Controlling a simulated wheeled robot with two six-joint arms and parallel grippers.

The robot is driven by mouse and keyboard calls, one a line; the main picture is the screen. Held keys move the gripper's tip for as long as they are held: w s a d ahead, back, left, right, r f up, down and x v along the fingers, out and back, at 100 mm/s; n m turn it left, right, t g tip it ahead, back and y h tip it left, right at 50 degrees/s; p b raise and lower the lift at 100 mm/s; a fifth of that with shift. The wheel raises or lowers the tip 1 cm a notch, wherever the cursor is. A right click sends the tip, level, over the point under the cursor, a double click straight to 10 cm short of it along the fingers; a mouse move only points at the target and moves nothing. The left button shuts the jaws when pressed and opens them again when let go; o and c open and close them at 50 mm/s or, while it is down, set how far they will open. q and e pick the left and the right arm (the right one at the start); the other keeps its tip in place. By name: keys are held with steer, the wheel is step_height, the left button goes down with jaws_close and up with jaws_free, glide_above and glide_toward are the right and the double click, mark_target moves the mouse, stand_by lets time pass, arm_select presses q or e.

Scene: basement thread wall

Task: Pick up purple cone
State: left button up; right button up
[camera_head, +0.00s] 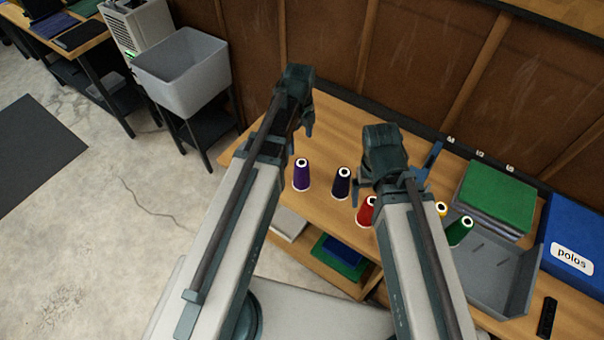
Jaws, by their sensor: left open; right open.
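The purple cone (301,176) is a spool of thread standing upright on the wooden table (322,212). It is just right of my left arm. A dark navy cone (342,183) stands to its right. My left gripper (309,130) is open and empty, above the table and behind the purple cone in the picture. My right gripper (388,196) is open, close to the navy and red cones and apart from the purple one. My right arm partly hides the red cone (366,211).
A yellow cone (441,209) and a green cone (459,231) stand right of my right arm, by a grey tray (497,271). Folded green cloth (497,195) and a blue "polos" box (575,245) are at the right. A grey basin (183,72) stands left of the table.

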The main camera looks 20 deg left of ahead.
arm_select(q)
steer(key=b, duration=0.7)
glide_above(302, 173)
steer(key=w+a, duration=0.1)
steer(key=w, duration=0.2)
step_height(302, 173, down, 8)
steer(key=shift+s+a+r, duration=0.1)
steer(key=shift+s, duration=0.15)
steer(key=f+b, duration=0.5)
steer(key=shift+s+d+f, duration=0.1)
steer(key=shift+d, duration=0.15)
jaws_close()
